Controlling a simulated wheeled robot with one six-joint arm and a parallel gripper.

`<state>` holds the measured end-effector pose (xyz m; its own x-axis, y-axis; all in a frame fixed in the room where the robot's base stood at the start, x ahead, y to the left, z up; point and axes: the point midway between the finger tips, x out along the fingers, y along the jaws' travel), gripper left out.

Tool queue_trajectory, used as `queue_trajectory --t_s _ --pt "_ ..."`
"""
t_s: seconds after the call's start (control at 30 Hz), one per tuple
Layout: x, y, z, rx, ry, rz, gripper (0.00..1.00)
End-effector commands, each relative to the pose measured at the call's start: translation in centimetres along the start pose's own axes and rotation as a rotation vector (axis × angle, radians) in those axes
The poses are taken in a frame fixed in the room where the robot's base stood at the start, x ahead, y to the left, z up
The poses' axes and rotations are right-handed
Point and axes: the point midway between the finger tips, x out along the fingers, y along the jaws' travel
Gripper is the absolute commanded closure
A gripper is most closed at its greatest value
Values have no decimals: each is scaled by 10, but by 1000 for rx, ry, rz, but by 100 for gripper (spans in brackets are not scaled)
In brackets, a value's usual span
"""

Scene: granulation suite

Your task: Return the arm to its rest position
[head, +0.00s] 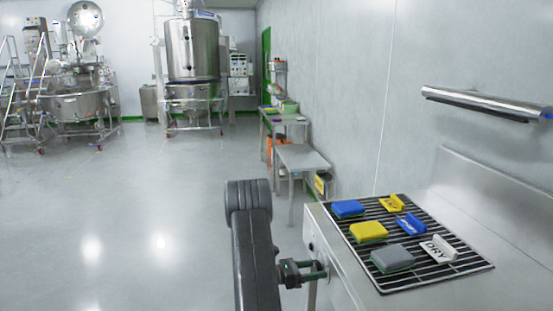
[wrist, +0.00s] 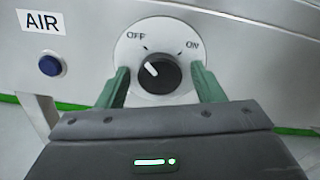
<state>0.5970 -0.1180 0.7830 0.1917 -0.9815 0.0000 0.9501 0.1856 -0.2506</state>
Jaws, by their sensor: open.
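My gripper (wrist: 160,72) is open in the wrist view. Its two green fingers stand on either side of a black rotary knob (wrist: 158,76), with a visible gap on each side. The knob sits on a round white plate marked OFF and ON, and its white pointer line leans up and left, toward OFF. In the head view my arm reaches from the bottom middle, and my gripper (head: 319,270) is at the front face of the steel bench (head: 450,295). The knob itself cannot be made out there.
A blue button (wrist: 50,65) under an AIR label (wrist: 41,21) is left of the knob. On the bench, a wire rack (head: 428,273) holds coloured sponges and small signs. A rail (head: 480,102) is on the wall. Open floor (head: 130,220) lies left of my arm.

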Motion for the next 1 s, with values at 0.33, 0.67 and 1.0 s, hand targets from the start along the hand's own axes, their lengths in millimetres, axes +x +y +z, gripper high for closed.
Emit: queue_trajectory --t_s 0.33,0.67,1.0 --pt "0 1 -1 301 0 0 39" --pt "0 1 0 586 0 0 39" --pt "0 1 1 870 0 0 39"
